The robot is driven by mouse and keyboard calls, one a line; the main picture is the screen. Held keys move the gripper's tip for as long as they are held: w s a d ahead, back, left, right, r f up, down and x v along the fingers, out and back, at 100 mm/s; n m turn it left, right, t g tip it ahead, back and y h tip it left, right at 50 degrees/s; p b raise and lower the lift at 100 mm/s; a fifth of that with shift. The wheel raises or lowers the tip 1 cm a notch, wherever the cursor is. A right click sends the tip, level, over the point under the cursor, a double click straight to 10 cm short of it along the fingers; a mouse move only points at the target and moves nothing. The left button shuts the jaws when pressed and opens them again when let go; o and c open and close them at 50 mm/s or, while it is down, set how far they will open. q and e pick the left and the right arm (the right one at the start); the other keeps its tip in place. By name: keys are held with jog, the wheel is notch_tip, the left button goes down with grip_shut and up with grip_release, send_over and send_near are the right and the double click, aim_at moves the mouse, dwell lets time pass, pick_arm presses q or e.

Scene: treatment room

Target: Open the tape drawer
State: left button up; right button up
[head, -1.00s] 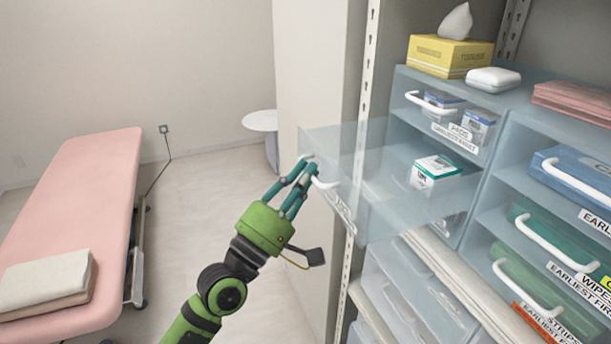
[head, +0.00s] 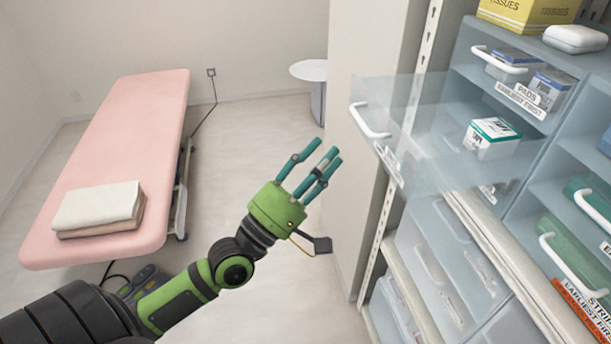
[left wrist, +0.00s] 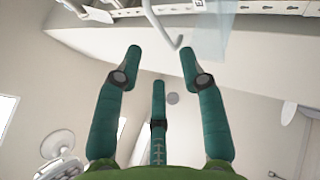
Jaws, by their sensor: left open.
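The tape drawer (head: 432,140) is a clear, bluish drawer pulled well out of the cabinet to the left. Its white handle (head: 369,122) is on its front, and a tape box (head: 492,138) shows inside or behind the clear wall. My left gripper (head: 322,166) is open and empty, to the left of the handle and apart from it. In the left wrist view the spread fingers (left wrist: 161,62) point toward a white curved handle (left wrist: 162,25) beyond the tips, with nothing between them. My right gripper is not in view.
The cabinet holds a pads drawer (head: 520,72) above and more clear drawers (head: 445,262) below. A pink treatment bed (head: 130,130) with folded towels (head: 98,208) stands at the left. A small round table (head: 312,70) is at the back. Floor between bed and cabinet is clear.

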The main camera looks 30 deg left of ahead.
pick_arm(q)
jog(key=shift+v, duration=2.1)
jog(key=w+a+f+m+g+y, duration=0.2)
jog(key=a+f+g, duration=0.1)
jog(key=f, duration=0.9)
jog(key=w+a+f+m+g+y, duration=0.2)
jog(key=f+m+y, duration=0.1)
jog(key=f, duration=0.9)
jog(key=s+a+f+m+g+y, duration=0.1)
jog(key=s+f+m+g, duration=0.1)
jog(key=f, duration=0.7)
jog(key=s+a+f+m+g, duration=0.1)
jog(key=s+f+m+g, duration=0.15)
jog(key=f, duration=0.65)
jog(key=s+d+f+m+g+y, duration=0.15)
jog(key=s+f+m+g, duration=0.35)
jog(key=s+f, duration=0.85)
jog(key=s+d+f+m+g, duration=0.2)
jog(key=s+f, duration=0.4)
jog(key=s, duration=0.3)
jog(key=s+d+f+m+g, duration=0.3)
jog(key=s+d+f+g, duration=0.1)
jog(key=s, duration=0.6)
notch_tip(320, 180, down, 2)
jog(key=shift+d+f+g, duration=0.1)
jog(key=shift+d+g, duration=0.3)
jog(key=shift+g, duration=0.35)
